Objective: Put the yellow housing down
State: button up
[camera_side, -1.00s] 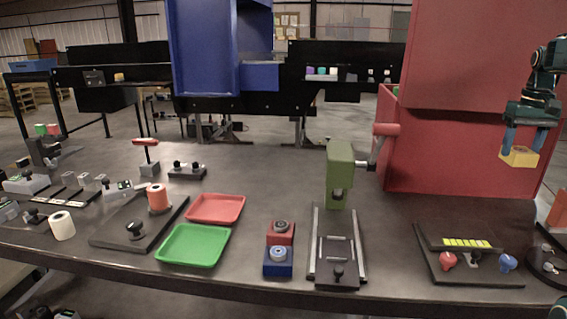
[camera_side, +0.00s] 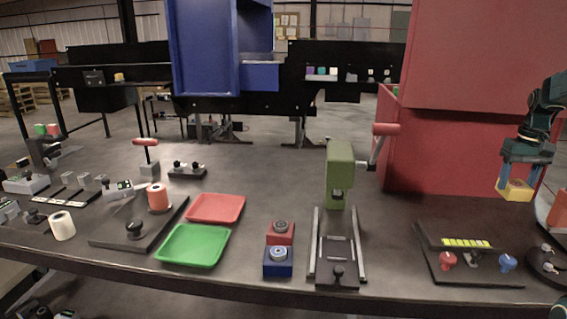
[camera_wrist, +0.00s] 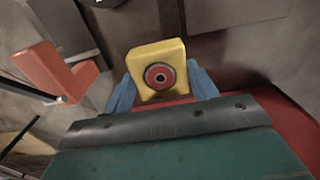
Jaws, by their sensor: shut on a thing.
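The yellow housing (camera_side: 516,190) is a small block held between the blue fingers of my gripper (camera_side: 520,180) at the far right of the side view. My gripper is shut on it and holds it above the table, in front of the large red cabinet. In the wrist view the yellow housing (camera_wrist: 157,70) shows a round red ring with a dark centre on its face. The blue fingers of my gripper (camera_wrist: 160,88) press on its left and right sides.
A panel with red and blue knobs (camera_side: 470,262) lies below and left of the housing. An orange part (camera_side: 557,208) stands close on the right. The red cabinet (camera_side: 440,150) rises behind. A green press (camera_side: 340,175), red tray (camera_side: 216,208) and green tray (camera_side: 193,245) stand farther left.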

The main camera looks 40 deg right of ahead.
jog(key=shift+f, duration=5.45)
jog(key=shift+f, duration=0.1)
jog(key=o, duration=1.1)
jog(key=shift+c, duration=0.2)
notch_tip(320, 180, up, 12)
jog(key=shift+r, duration=0.1)
